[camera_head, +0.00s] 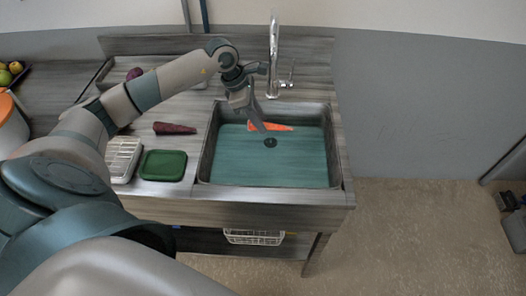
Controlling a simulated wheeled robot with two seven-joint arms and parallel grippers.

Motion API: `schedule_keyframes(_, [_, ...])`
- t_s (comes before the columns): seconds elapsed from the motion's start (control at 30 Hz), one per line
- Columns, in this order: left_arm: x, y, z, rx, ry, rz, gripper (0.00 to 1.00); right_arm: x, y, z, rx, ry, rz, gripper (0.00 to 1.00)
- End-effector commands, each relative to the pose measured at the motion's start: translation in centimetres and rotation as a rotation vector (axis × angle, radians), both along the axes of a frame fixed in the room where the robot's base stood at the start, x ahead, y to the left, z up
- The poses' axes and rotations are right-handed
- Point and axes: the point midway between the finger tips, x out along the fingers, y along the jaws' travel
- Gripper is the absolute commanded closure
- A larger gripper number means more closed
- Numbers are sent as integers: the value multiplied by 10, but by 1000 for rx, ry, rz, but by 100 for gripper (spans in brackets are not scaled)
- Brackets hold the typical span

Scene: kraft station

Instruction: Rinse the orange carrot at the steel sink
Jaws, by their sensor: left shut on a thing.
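The orange carrot (277,127) lies level, low over or in the back part of the steel sink (337,170), a little in front of the tap (273,60). My left gripper (262,128) reaches down into the sink from the left and is shut on the carrot. The gripper hides part of the carrot. The sink's floor looks teal, with a dark round drain (270,142) in front of the carrot. I cannot tell whether water is running. My right gripper is not in view.
Left of the sink are a dark purple carrot (174,128), a green board or lid (163,165) and a pale slatted rack (123,158). A white wire basket (254,237) sits on the shelf below. Fruit (10,72) shows at the far left. The floor at right is mostly clear.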

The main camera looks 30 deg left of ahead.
Motion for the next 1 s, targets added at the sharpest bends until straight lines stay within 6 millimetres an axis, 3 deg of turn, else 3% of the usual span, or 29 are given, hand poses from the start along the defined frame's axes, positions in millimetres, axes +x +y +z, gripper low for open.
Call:
schedule_keyframes(0.57, [0,0,1,0,0,0,100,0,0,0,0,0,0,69])
schedule_keyframes(1.0, [0,0,31,0,-2,1,100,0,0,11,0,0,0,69])
